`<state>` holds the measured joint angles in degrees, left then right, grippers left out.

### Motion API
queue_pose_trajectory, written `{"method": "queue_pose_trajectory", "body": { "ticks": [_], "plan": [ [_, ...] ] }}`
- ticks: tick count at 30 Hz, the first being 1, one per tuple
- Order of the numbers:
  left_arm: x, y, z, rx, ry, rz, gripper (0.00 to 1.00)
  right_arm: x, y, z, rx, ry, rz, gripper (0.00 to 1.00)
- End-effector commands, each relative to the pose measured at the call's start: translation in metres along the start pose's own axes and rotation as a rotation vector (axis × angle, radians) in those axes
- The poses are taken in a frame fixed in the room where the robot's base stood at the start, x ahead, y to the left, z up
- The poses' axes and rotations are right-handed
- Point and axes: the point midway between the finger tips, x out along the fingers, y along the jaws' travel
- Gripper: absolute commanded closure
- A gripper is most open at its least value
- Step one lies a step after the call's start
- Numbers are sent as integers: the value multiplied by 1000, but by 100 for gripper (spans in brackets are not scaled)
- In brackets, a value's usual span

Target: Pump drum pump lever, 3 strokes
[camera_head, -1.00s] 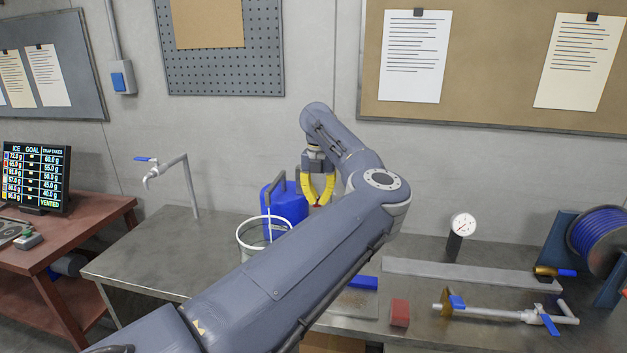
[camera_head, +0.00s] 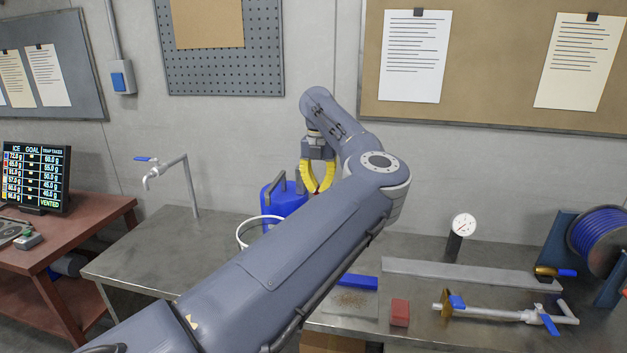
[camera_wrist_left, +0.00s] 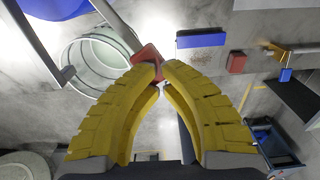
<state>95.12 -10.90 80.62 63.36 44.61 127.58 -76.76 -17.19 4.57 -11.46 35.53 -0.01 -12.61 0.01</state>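The blue drum (camera_head: 270,206) stands on the metal bench against the back wall. A grey pipe (camera_head: 276,185) shows at its top; most of the pump is hidden behind my left arm. My left gripper (camera_head: 317,190) has its yellow fingers closed just right of the drum. In the left wrist view the fingertips (camera_wrist_left: 161,68) meet at the red grip (camera_wrist_left: 147,57) on the end of a grey lever (camera_wrist_left: 115,22). The blue drum also shows at the upper left there (camera_wrist_left: 52,6). My right gripper is in neither view.
A white bucket (camera_head: 241,236) stands in front of the drum, mostly behind my arm. A bent tap pipe (camera_head: 190,180) is at left. A red block (camera_head: 400,313), a blue bar (camera_head: 358,283), a gauge (camera_head: 463,225) and a valve pipe (camera_head: 495,313) lie or stand at right.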

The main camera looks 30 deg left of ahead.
Motion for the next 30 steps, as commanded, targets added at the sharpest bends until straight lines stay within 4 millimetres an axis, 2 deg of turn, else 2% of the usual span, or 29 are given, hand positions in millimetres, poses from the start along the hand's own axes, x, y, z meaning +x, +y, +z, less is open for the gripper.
{"method": "queue_pose_trajectory", "body": {
  "ticks": [18,30],
  "plan": [
    [-40,0,0,0,-1,0,100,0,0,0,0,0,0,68],
    [-44,0,0,0,-1,0,100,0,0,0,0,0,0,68]
  ]
}}
